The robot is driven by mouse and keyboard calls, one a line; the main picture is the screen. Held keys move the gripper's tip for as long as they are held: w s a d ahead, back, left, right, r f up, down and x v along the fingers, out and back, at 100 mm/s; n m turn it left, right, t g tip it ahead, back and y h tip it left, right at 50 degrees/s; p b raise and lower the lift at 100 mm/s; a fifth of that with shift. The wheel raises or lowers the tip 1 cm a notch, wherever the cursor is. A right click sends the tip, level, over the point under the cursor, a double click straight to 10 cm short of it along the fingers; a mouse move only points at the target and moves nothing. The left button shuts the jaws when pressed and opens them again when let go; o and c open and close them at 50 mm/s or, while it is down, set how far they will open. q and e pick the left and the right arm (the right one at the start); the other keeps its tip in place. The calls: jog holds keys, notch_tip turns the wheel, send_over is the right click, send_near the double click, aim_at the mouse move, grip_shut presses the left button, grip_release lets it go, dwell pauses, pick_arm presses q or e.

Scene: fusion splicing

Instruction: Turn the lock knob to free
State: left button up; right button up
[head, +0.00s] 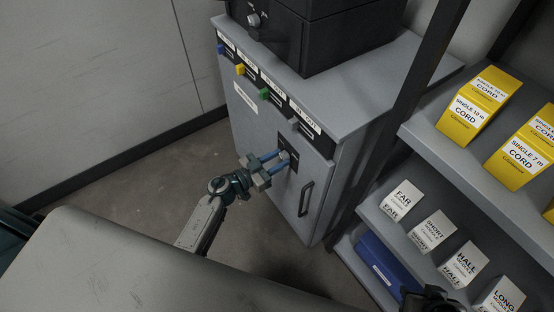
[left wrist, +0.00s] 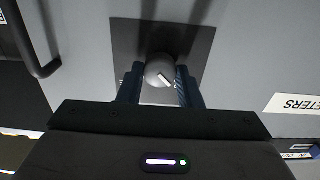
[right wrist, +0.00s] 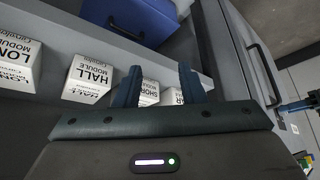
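The lock knob (left wrist: 160,72) is a round grey knob with a white mark on its face, set on a dark square plate (left wrist: 196,42) on the cabinet front. In the left wrist view the white mark slants down to the right. My left gripper (head: 283,160) reaches the knob from the front. Its two blue fingers lie on either side of the knob and look closed on it. In the head view the fingers partly cover the knob. My right gripper (right wrist: 160,72) is open and empty, in front of the shelf with white boxes.
The grey cabinet (head: 250,140) has a dark door handle (head: 305,198) near the plate and a row of coloured tabs above. A black device (head: 320,35) stands on top. Shelves at right hold yellow cord boxes (head: 475,105), white module boxes (head: 432,232) and a blue bin (head: 385,268).

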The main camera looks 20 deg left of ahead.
pick_arm(q)
jog(key=c, duration=0.4)
